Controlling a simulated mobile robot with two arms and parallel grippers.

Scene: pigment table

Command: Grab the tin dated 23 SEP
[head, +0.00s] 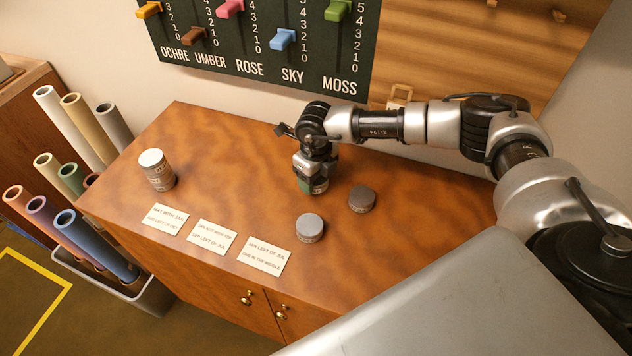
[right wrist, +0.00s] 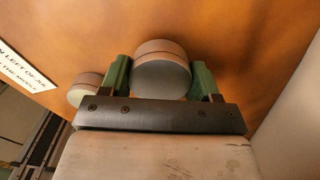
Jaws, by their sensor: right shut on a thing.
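My right gripper (head: 312,184) points down over the middle of the wooden table. In the right wrist view its green fingers (right wrist: 162,82) stand on both sides of a round grey tin (right wrist: 160,78), shut on it. In the head view the fingers mostly hide this tin. I cannot read its date or tell whether it touches the table. Two more grey tins stand apart on the table: one in front (head: 310,228) and one to the right (head: 362,199). A stack of tins (head: 157,170) stands at the left. Their dates are too small to read. My left gripper is not in view.
Three white cards, left (head: 165,219), middle (head: 212,237) and right (head: 265,257), lie along the table's (head: 235,150) front edge. A board with coloured sliders (head: 265,70) hangs behind. Coloured rolls stand in a bin (head: 150,297) at the left. The table between stack and gripper is clear.

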